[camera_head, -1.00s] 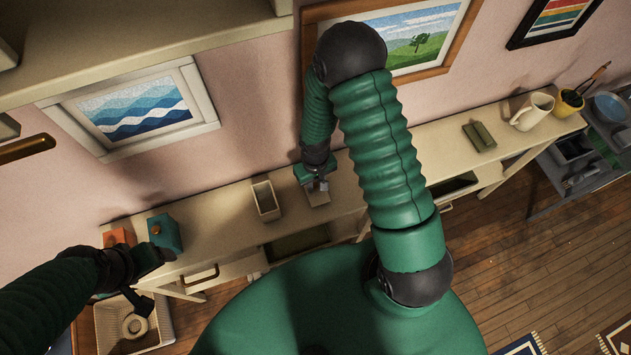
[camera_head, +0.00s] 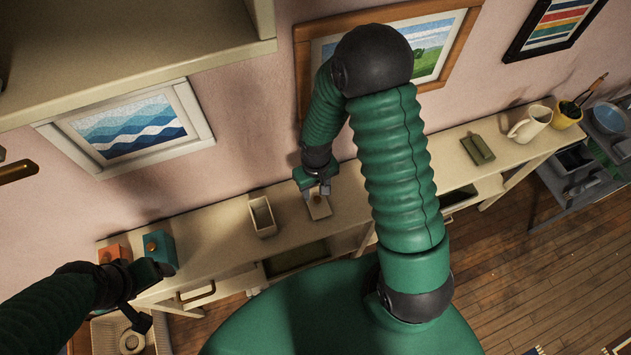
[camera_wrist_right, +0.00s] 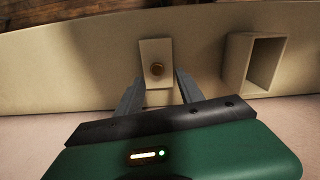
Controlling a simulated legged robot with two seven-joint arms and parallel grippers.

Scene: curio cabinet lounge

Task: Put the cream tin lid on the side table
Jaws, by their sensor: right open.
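The cream tin lid (camera_head: 319,209), a flat rectangle with a round brass knob, lies on a long cream cabinet top (camera_head: 350,190). It also shows in the right wrist view (camera_wrist_right: 155,55). My right gripper (camera_head: 317,189) is open at the wall-side end of the lid. In the right wrist view, its fingers (camera_wrist_right: 154,88) stand apart on either side of the lid's near end, with no visible grip on it. An open cream tin (camera_head: 262,218) stands beside the lid. My left gripper (camera_head: 150,285) is low at the left; its fingers are unclear. Which surface is the side table is unclear.
Teal (camera_head: 160,250) and orange (camera_head: 110,254) boxes stand near my left gripper. A basket (camera_head: 104,335) is below them. A green object (camera_head: 478,149), a cream pitcher (camera_head: 531,124) and a yellow pot (camera_head: 567,115) stand to the right. Open drawers jut out in front.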

